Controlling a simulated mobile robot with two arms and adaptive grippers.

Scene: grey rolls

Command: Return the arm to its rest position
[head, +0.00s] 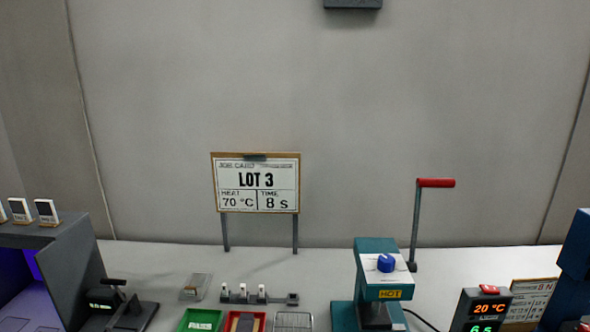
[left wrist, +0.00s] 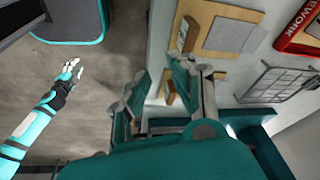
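My left gripper (left wrist: 163,56) shows in the left wrist view. Its two grey fingers stand apart with nothing held between them. Small brown wooden pieces (left wrist: 168,88) show behind the fingers, near the bench edge. A teal and white arm at the left of that view, over the floor, looks like my right arm, with its gripper (left wrist: 72,72) at the end. That gripper is too small to tell whether its fingers are apart. Neither gripper shows in the head view.
The bench (head: 330,262) carries a job card stand (head: 256,184), a teal press (head: 377,270), a red-handled lever (head: 416,220), a green tray (head: 200,322) and a timer display (head: 485,308).

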